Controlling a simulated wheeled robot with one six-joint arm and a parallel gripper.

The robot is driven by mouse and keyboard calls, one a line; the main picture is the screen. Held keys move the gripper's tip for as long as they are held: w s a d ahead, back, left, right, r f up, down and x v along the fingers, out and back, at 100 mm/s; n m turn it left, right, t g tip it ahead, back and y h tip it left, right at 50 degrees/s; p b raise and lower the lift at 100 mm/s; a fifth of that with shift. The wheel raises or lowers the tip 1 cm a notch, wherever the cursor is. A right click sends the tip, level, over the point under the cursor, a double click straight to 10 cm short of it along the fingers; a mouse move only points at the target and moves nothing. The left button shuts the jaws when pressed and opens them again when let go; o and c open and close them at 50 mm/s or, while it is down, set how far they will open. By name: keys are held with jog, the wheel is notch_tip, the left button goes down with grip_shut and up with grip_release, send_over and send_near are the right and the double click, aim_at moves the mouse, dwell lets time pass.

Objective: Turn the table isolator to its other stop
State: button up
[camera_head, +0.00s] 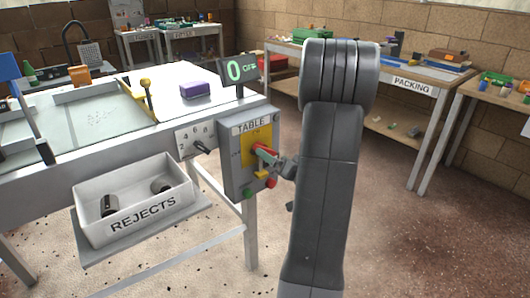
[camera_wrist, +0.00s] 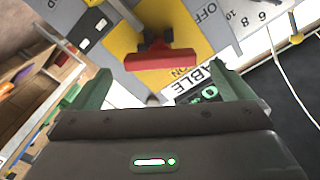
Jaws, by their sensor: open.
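The table isolator (camera_head: 249,160) is a grey box under a TABLE label, with a yellow plate and a red handle (camera_head: 266,153). In the wrist view the red handle (camera_wrist: 160,62) lies crosswise, its long side roughly along the line between my fingertips. The ON mark is beside it and the OFF mark lies to the upper right. Which mark the handle points to, I cannot tell. My gripper (camera_wrist: 159,68) is open, with green fingers either side of the handle and clear gaps at both ends. In the head view my arm partly hides the gripper, close in front of the box.
A red button (camera_head: 271,182) and a green button (camera_head: 248,193) sit low on the box. A rotary selector (camera_head: 201,147) is on the panel to its left. A REJECTS bin (camera_head: 135,204) stands below. A display (camera_head: 239,69) shows 0 above. Open floor lies to the right.

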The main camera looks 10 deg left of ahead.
aim_at(268, 152)
jog(key=shift+x, duration=2.75)
jog(key=shift+c, duration=0.4)
jog(key=c, duration=0.8)
jog(key=shift+b, duration=0.35)
jog(key=shift+f+n, duration=0.1)
jog(key=shift+n, duration=0.2)
jog(key=n+b, duration=0.2)
jog(key=b, duration=0.1)
jog(key=shift+f, duration=0.1)
jog(key=shift+n+b, duration=1.6)
jog(key=shift+n, duration=0.5)
jog(key=o, duration=0.9)
jog(key=shift+r, duration=0.2)
